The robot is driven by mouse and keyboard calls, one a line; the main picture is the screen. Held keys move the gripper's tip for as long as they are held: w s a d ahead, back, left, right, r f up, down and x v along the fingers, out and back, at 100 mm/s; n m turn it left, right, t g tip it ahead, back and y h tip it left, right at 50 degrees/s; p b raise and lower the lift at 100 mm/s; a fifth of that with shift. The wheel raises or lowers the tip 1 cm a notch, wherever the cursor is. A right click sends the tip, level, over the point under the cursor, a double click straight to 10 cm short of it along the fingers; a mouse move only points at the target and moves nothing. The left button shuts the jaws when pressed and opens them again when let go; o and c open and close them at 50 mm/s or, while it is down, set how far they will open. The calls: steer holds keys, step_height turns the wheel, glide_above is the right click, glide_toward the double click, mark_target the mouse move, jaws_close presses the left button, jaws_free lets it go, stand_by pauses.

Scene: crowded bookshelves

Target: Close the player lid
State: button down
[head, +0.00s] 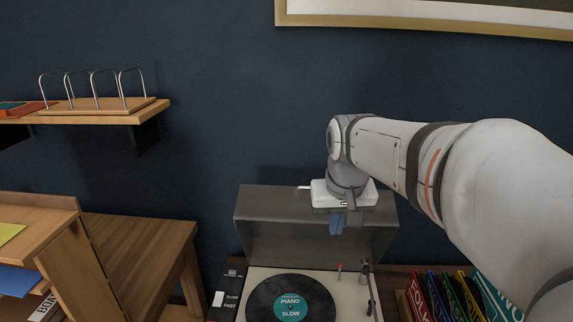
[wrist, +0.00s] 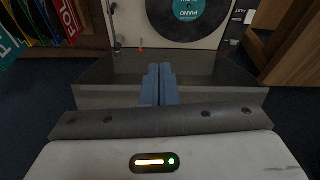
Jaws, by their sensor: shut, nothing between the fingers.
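The record player (head: 255,290) stands at the bottom middle of the head view, with a dark record (head: 268,303) with a teal label on its deck. Its grey lid (head: 270,222) is open and stands up behind the deck. My gripper (head: 338,222) is in front of the lid's upper right part, fingers pointing down, shut and empty. In the wrist view my blue fingers (wrist: 160,84) are together over the lid (wrist: 205,68), with the deck beyond. I cannot tell whether the fingertips touch the lid.
Several coloured record sleeves (head: 445,296) stand right of the player. A wooden table (head: 140,245) and a slanted wooden stand (head: 70,245) are at left. A shelf with a wire rack (head: 97,105) hangs above them. A picture frame (head: 400,22) hangs on the dark wall.

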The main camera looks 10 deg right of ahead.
steer(key=w+r+m+p, duration=0.1)
steer(key=w+r, duration=0.5)
steer(key=w, duration=0.3)
steer(key=w+r+p, duration=0.2)
steer(key=w+r, duration=0.4)
steer(key=w, duration=0.4)
steer(key=shift+t, duration=0.3)
steer(key=x, duration=0.9)
steer(key=shift+a+f, duration=0.2)
steer(key=shift+f, duration=0.2)
steer(key=s, duration=0.1)
steer(key=s+f, duration=0.1)
steer(key=shift+s+a+f+h+p, duration=0.1)
steer(key=shift+s+a+h+p, duration=0.2)
steer(key=shift+s+p, duration=0.1)
steer(key=shift+s+f, duration=0.25)
steer(key=shift+f, duration=0.05)
